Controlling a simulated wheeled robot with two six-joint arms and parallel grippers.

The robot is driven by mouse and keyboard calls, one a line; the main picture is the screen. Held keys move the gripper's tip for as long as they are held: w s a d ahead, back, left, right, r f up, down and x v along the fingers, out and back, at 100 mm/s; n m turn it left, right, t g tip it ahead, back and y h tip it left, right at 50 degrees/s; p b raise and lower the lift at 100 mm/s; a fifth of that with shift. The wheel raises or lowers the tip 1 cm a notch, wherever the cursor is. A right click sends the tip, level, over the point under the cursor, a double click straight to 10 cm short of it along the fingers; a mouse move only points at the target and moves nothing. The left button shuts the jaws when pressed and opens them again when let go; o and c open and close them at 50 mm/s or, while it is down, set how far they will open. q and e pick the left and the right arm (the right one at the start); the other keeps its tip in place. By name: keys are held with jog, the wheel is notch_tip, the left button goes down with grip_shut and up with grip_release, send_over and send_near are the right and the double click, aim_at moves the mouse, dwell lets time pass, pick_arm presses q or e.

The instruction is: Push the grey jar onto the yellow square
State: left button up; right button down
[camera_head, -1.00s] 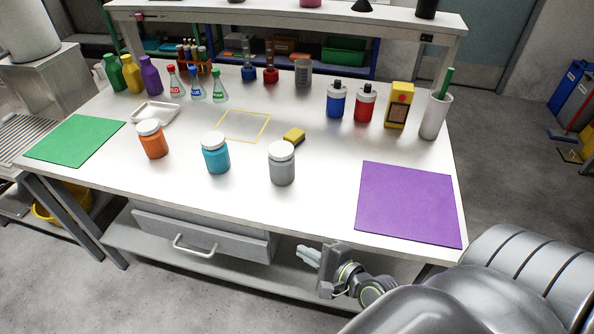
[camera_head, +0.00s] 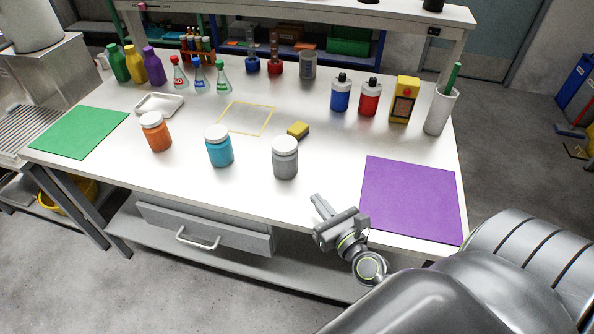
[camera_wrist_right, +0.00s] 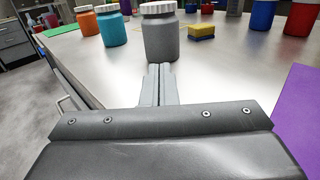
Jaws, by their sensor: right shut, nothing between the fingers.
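The grey jar (camera_head: 285,160) with a white lid stands upright near the front edge of the table. It also shows in the right wrist view (camera_wrist_right: 160,38), straight ahead of my fingers. The yellow square (camera_head: 247,118) is a thin outline on the table, behind and to the left of the jar, with nothing inside it. My right gripper (camera_head: 318,203) is shut and empty at the table's front edge, in front of and slightly right of the jar, apart from it. Its closed fingers show in the right wrist view (camera_wrist_right: 158,75). My left gripper is not in view.
A teal jar (camera_head: 219,147) and an orange jar (camera_head: 156,131) stand left of the grey jar. A yellow sponge (camera_head: 298,130) lies just behind it, right of the square. A purple mat (camera_head: 411,198) lies on the right. Bottles and flasks line the back.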

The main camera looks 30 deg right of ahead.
jog(key=p, duration=0.2)
send_near(291, 167)
jog(key=w, duration=0.5)
jog(key=shift+w+d+r, duration=0.1)
jog(key=shift+w+d, duration=0.15)
jog(key=shift+w, duration=0.7)
